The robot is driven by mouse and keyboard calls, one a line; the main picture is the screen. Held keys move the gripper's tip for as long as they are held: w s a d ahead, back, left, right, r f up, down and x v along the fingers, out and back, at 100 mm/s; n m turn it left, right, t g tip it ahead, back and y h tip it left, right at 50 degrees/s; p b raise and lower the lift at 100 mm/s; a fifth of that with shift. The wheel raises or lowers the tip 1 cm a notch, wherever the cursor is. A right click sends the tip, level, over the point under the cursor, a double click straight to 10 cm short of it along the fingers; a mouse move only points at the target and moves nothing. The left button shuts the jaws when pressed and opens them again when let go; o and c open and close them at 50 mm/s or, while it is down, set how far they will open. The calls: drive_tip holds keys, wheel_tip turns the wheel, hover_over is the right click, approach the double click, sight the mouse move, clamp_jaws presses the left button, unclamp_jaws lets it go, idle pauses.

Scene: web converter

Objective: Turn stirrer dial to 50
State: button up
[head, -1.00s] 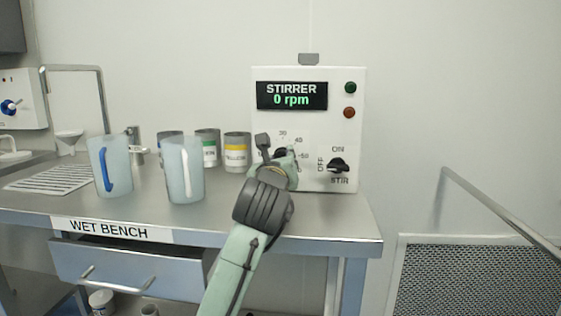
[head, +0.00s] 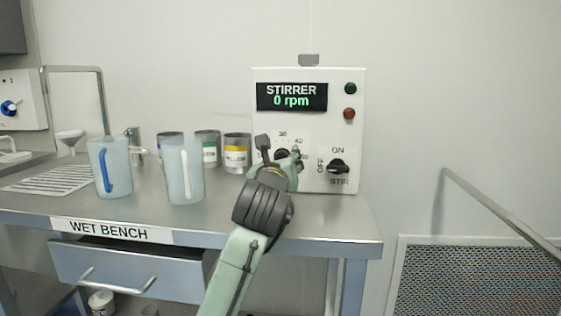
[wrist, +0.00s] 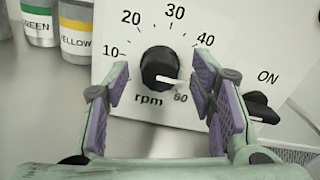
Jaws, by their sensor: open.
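The stirrer dial (wrist: 160,68) is a round black knob with a white pointer, on the front of the white stirrer box (head: 345,125). In the wrist view the pointer aims right and slightly down, below the 40 mark and near a partly covered label reading 60. The 50 mark is not visible there; my right finger covers that side. My gripper (wrist: 162,72) is open, one finger on each side of the dial in the picture, with gaps to the knob. In the head view the gripper (head: 288,158) partly hides the dial. The display (head: 291,96) reads 0 rpm.
A black ON/OFF/STIR switch (head: 338,166) sits right of the dial, close to my right finger in the wrist view (wrist: 260,108). Labelled jars (head: 237,155) and two translucent mugs (head: 185,170) stand left on the wet bench (head: 322,222). A metal rail (head: 500,212) is at right.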

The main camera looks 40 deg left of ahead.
drive_tip(key=v, duration=1.2)
drive_tip(key=shift+w, duration=0.1)
